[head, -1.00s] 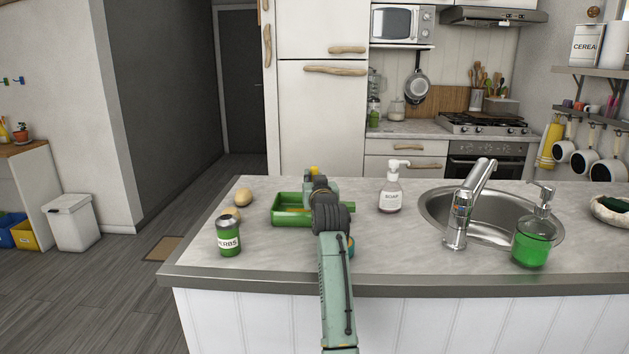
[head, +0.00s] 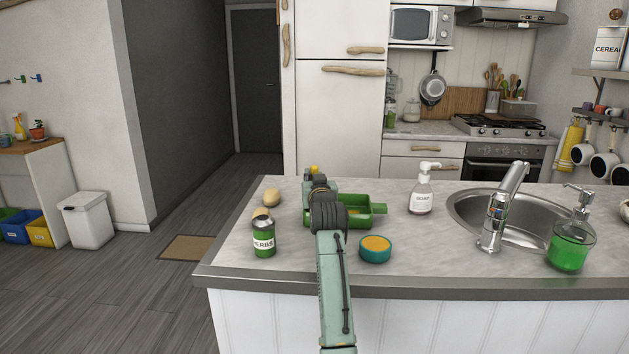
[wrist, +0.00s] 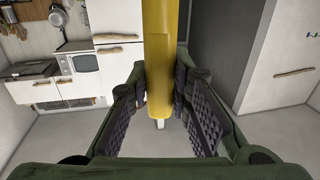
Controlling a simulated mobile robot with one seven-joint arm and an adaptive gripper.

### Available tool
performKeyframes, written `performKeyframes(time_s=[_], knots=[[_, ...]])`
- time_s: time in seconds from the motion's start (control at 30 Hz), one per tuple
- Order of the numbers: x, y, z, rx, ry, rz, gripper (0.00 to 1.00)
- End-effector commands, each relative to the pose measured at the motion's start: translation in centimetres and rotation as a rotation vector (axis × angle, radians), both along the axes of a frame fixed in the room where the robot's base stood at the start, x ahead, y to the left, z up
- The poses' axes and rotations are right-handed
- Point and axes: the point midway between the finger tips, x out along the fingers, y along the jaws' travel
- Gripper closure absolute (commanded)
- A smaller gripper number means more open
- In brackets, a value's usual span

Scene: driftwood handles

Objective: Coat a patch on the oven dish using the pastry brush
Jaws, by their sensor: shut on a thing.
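The green oven dish (head: 366,218) lies on the counter, its left part hidden behind my arm. My gripper (wrist: 160,100) is shut on a yellow handle, which I take to be the pastry brush (wrist: 160,50). The handle stands upright in the wrist view, with a small pale tip at its lower end. In the head view only the yellow top of the brush (head: 315,169) shows above my wrist, by the dish's left end. The bristles are not visible. I cannot tell whether the brush touches the dish.
A teal bowl with orange contents (head: 375,249) sits right of my arm, near the counter's front edge. A herbs jar (head: 264,239) and two egg-like objects (head: 272,198) stand to the left. A soap bottle (head: 421,192), tap (head: 497,210) and sink are to the right.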

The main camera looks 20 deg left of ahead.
Motion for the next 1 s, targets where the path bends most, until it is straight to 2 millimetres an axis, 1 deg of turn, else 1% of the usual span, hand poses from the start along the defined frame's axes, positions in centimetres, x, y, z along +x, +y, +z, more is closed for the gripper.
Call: performKeyframes(time_s=[0.03,0.17,0.63,0.77,1.0], knots=[[-0.1,-0.2,1.8,0.003,-0.009,-0.001,1.0],[-0.1,-0.3,2.7,0.002,-0.004,-0.002,1.0],[-0.5,-0.8,7.0,0.001,-0.005,-0.006,1.0],[-0.5,-0.9,7.7,0.002,-0.004,-0.006,1.0],[-0.5,-0.9,7.8,0.001,-0.003,-0.007,1.0]])
